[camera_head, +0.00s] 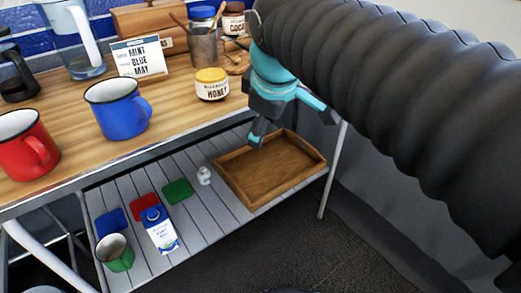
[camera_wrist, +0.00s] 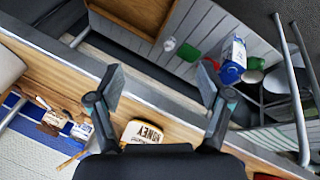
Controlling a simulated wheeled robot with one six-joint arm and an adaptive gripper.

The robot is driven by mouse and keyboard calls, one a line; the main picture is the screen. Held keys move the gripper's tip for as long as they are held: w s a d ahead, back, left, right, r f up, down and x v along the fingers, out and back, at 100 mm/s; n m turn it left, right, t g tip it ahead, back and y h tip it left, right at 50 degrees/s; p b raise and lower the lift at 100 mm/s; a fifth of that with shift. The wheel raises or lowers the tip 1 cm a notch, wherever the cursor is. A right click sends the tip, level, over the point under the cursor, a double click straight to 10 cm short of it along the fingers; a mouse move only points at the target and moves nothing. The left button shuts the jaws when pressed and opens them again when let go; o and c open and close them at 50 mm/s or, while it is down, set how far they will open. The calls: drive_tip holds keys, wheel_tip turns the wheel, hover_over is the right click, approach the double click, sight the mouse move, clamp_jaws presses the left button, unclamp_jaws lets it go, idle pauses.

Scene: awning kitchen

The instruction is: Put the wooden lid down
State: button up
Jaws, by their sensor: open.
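My gripper (camera_head: 284,118) hangs in front of the table's right end, above the lower shelf. In the wrist view my gripper (camera_wrist: 162,82) has its two fingers wide apart with nothing between them. No wooden lid can be clearly made out. A small flat wooden piece (camera_head: 237,68) lies on the tabletop behind the honey jar, partly hidden by my arm; I cannot tell whether it is the lid. A shallow wooden tray (camera_head: 226,158), empty where visible, sits on the slatted lower shelf below my gripper.
The honey jar (camera_head: 212,90) stands near the table's front edge, close to my gripper. The blue mug (camera_head: 118,115), red mug (camera_head: 22,150) and a sign (camera_head: 140,58) stand leftward. The lower shelf holds coloured squares, a carton (camera_head: 160,232) and a green mug (camera_head: 115,257).

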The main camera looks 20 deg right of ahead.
drive_tip(key=s+f+m, duration=0.8)
drive_tip(key=f+m, duration=0.1)
drive_tip(key=f, duration=0.2)
drive_tip(key=shift+s+t+y, duration=0.25)
drive_tip(key=shift+t+y, duration=0.05)
drive_tip(key=shift+f, duration=0.1)
drive_tip(key=shift+r+p, duration=0.8)
